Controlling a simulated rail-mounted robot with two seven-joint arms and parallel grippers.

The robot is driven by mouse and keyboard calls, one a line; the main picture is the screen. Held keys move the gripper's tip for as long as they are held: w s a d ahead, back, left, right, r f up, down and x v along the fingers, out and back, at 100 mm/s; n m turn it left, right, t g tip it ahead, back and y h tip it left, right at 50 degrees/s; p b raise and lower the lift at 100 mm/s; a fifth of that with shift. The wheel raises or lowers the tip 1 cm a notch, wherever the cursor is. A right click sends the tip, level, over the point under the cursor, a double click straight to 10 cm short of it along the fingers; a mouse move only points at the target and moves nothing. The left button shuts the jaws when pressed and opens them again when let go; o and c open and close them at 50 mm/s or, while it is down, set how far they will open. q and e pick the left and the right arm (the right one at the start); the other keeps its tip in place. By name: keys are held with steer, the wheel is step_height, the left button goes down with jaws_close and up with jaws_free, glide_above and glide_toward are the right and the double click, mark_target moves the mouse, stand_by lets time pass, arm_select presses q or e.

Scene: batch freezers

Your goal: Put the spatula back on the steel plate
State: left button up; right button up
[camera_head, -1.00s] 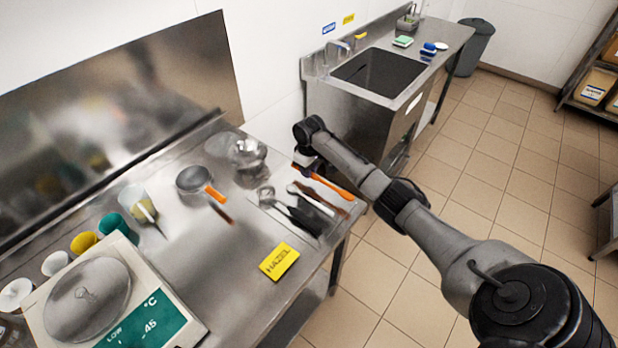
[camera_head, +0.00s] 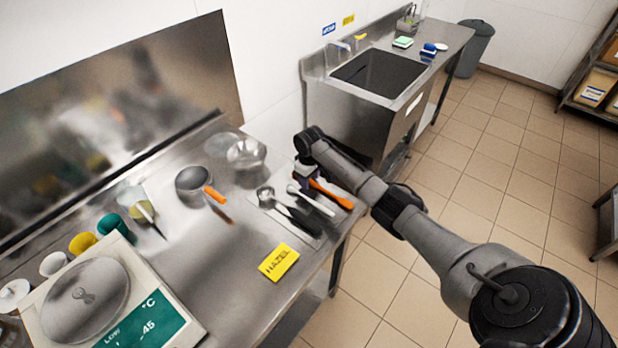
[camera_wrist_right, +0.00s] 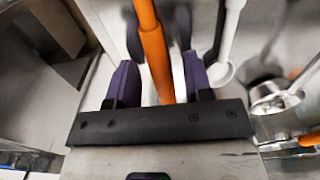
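The spatula with the orange handle (camera_head: 330,193) lies low at the right end of the thin steel plate (camera_head: 283,221), beside other utensils. Whether all of it rests on the plate is hidden. My right gripper (camera_head: 304,183) is down over it, its purple fingers on both sides. In the right wrist view the orange handle (camera_wrist_right: 154,50) runs between the fingers of the right gripper (camera_wrist_right: 158,40), with a narrow gap showing at the right finger, so it looks slightly open. The spatula's head is hidden. My left gripper is out of view.
A white-handled tool (camera_head: 312,200) and black-handled scoops (camera_head: 298,218) lie close left of the spatula. A yellow label (camera_head: 279,262) is in front. A steel bowl (camera_head: 246,154) stands behind left. The table's front edge is close by on the right.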

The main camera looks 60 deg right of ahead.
steer(key=shift+r, duration=0.2)
step_height(320, 180, up, 12)
steer(key=p, duration=0.1)
steer(key=shift+p, duration=0.4)
stand_by(0.5)
